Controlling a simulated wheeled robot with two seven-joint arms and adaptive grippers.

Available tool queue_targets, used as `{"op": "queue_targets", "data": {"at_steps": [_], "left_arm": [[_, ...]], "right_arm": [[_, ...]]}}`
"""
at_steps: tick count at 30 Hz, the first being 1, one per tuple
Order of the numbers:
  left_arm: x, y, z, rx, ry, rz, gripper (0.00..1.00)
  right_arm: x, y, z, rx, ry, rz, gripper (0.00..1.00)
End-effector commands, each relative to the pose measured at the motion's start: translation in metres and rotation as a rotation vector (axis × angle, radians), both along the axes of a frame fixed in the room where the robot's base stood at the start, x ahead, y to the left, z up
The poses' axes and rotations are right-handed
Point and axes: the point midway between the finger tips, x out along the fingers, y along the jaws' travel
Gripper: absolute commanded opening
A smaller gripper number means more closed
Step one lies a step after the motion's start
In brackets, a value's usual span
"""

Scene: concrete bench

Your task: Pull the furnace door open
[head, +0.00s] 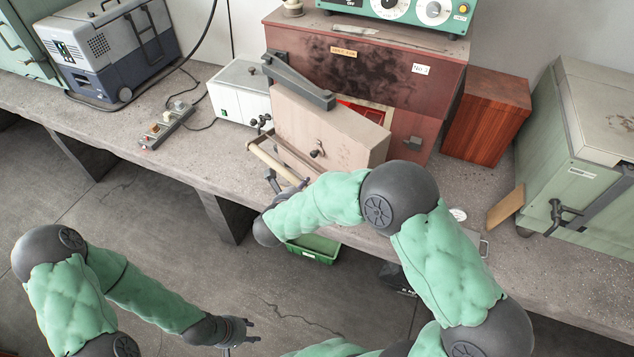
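The red-brown furnace (440,95) stands at the back of the bench. Its thick beige door (335,140) stands partly open, swung out from the front, and a strip of red shows behind its top edge. A pale bar handle (268,160) sticks out on the door's left side. My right gripper (284,184) is at the lower end of this handle; my wrist partly hides its fingers, so I cannot tell whether they are closed on it. My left gripper (251,332) is open and empty, low in front of the bench, well away from the door.
A small white box (238,92) stands left of the door, with a power strip (165,125) and a grey-blue unit (110,50) farther left. A wooden box (487,115) and a green cabinet (590,150) stand to the right. A green bin (312,250) is below the bench edge.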

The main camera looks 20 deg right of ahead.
Motion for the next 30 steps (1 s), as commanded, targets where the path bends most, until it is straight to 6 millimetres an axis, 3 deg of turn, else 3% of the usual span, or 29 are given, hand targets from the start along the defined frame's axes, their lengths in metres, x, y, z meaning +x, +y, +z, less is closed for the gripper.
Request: {"op": "queue_targets", "data": {"at_steps": [1, 4, 14, 15, 17, 18, 30], "left_arm": [[0.000, 0.000, 0.001, 0.000, 0.000, 0.000, 0.40], [0.000, 0.000, 0.001, 0.000, 0.000, 0.000, 0.40], [0.000, 0.000, 0.001, 0.000, 0.000, 0.000, 0.40], [0.000, 0.000, 0.001, 0.000, 0.000, 0.000, 0.40], [0.000, 0.000, 0.001, 0.000, 0.000, 0.000, 0.40], [0.000, 0.000, 0.001, 0.000, 0.000, 0.000, 0.40], [0.000, 0.000, 0.001, 0.000, 0.000, 0.000, 0.40]], "right_arm": [[0.005, 0.013, 0.006, -0.002, -0.011, 0.017, 0.00], [0.005, 0.022, 0.005, -0.004, -0.009, 0.017, 0.00], [0.005, 0.026, 0.005, -0.005, -0.008, 0.020, 0.00], [0.005, 0.026, 0.005, -0.004, -0.007, 0.021, 0.42], [0.005, 0.026, 0.004, -0.005, -0.006, 0.019, 0.59], [0.004, 0.025, 0.004, -0.004, -0.007, 0.018, 0.63], [0.003, 0.024, 0.002, -0.004, -0.002, 0.013, 0.63]]}}
